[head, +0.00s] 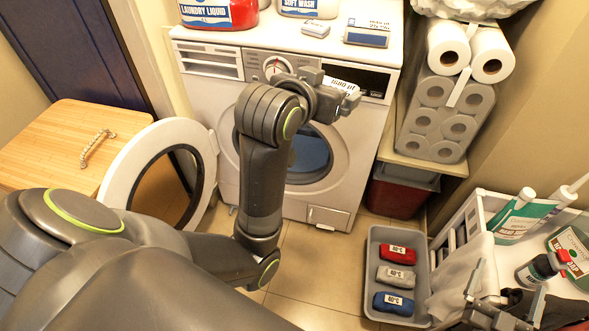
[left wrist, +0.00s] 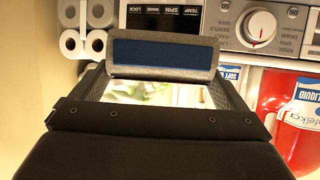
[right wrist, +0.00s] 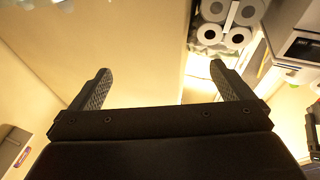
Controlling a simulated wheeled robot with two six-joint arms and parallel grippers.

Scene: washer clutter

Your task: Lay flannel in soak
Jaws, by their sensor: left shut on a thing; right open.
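My left gripper (head: 333,90) is shut on a small flat block, which may be the flannel, in front of the washer's control panel. The block shows a white lettered label (head: 341,84) in the head view, too small to read. In the left wrist view this block (left wrist: 160,55) has grey edges and a dark blue face, between the fingers. My right gripper (head: 505,300) is open and empty beside the white rack at the lower right. Its two fingers show apart in the right wrist view (right wrist: 160,92). I cannot tell which place is the soak.
The washer (head: 348,175) has its round door (head: 128,190) swung open left. Bottles and two small blocks stand on top. A grey bin (head: 371,280) holds red, grey and blue labelled rolls. Paper rolls (head: 448,110) stand right; a wooden-topped cabinet (head: 60,140) stands left.

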